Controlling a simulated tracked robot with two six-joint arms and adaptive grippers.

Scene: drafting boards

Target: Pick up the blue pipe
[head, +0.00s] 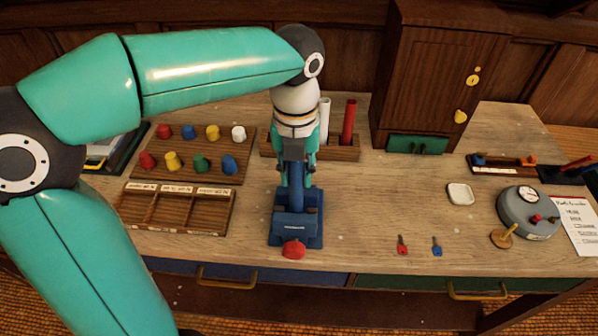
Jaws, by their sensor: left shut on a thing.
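My left gripper (296,176) hangs down from the teal arm in the middle of the bench. Its fingers are shut on the blue pipe (296,196). The pipe's upper part is partly covered by the fingers, and its lower part shows in front of or over a blue stand with a red knob (294,249). I cannot tell whether the pipe touches the stand. A wooden rack (344,153) behind the gripper holds a white pipe (324,120) and a red pipe (348,122) upright. My right gripper is not in view.
A board of coloured pegs (217,140) and a wooden divided tray (188,228) lie to the left. A wooden cabinet (432,90) stands at the back right. Red and blue keys (403,244), a white dish (460,194) and a round grey device (525,215) lie right. The bench centre-right is clear.

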